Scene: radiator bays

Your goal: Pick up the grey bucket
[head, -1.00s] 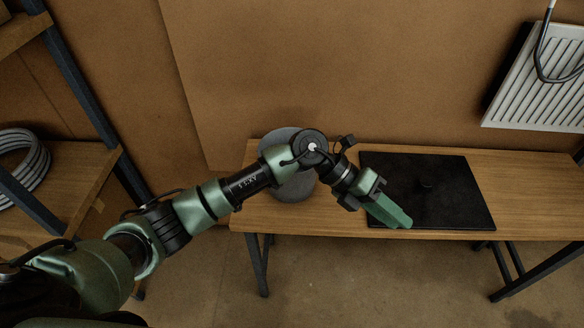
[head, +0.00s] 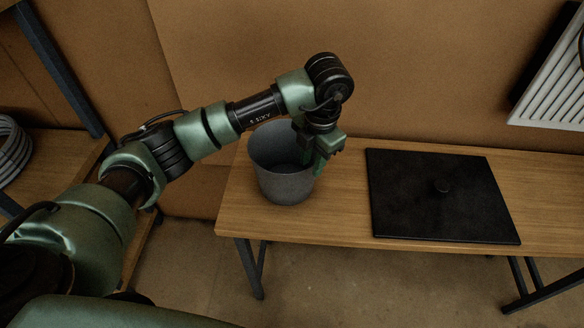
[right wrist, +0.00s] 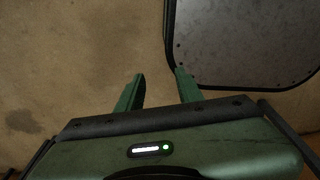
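The grey bucket (head: 284,187) stands upright on the left part of the wooden bench, its open top facing up. My left gripper (head: 316,168) points down at the bucket's right rim, with its fingers at the rim and overlapping the bucket in the head view. Whether the fingers are closed on the rim is hidden by the gripper itself. My right gripper (right wrist: 158,90) shows in the right wrist view with its two green fingers apart and nothing between them, above the floor.
A white radiator (head: 556,85) is on the wall at right. Shelving with a coiled hose (head: 12,150) stands at left. A dark panel (right wrist: 245,40) is near my right gripper.

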